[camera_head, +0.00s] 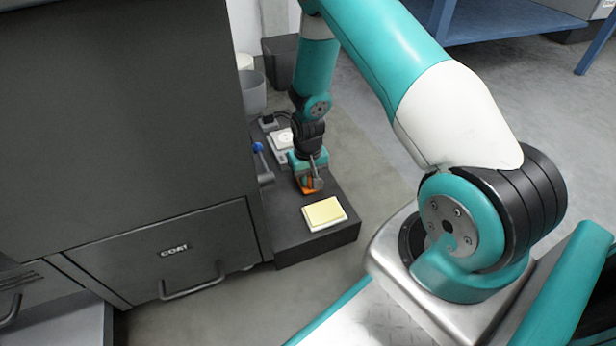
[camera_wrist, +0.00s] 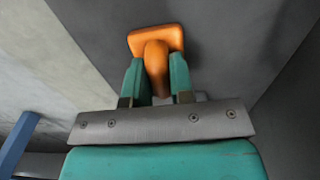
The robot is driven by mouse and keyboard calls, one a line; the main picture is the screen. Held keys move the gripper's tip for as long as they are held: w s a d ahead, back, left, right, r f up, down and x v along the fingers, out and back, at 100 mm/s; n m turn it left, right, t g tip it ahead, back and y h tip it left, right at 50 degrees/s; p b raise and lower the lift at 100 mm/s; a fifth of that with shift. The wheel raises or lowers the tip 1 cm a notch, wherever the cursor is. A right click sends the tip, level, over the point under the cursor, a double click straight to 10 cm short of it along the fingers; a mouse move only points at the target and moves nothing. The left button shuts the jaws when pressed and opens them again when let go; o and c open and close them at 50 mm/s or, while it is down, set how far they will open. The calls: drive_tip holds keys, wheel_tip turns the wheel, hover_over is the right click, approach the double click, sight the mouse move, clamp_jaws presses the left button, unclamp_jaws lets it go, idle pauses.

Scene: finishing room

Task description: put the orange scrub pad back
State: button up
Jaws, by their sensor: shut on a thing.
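The orange scrub pad (camera_head: 306,188) shows at the lower end of my gripper (camera_head: 312,182), over the dark low platform (camera_head: 308,249). In the wrist view the orange scrub pad (camera_wrist: 172,38) has a flat rectangular head and a rounded grip. The two teal fingers of my gripper (camera_wrist: 157,82) are shut on that grip, one on each side. I cannot tell whether the pad touches the platform. Part of it is hidden by the gripper in the head view.
A yellow pad on a white base (camera_head: 324,212) lies close by on the platform. Whitish items (camera_head: 281,138) and a blue-knobbed tool (camera_head: 258,148) are farther back. A dark cabinet with a COAT drawer (camera_head: 176,252) stands left. Bins (camera_head: 282,62) stand behind; floor (camera_head: 365,160) right is clear.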

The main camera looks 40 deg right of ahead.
drive_tip(key=o, duration=0.8)
wheel_tip(320, 180, up, 12)
drive_tip(key=p, duration=0.8)
drive_tip(key=shift+r+p, duration=0.15)
drive_tip(key=shift+p, duration=0.15)
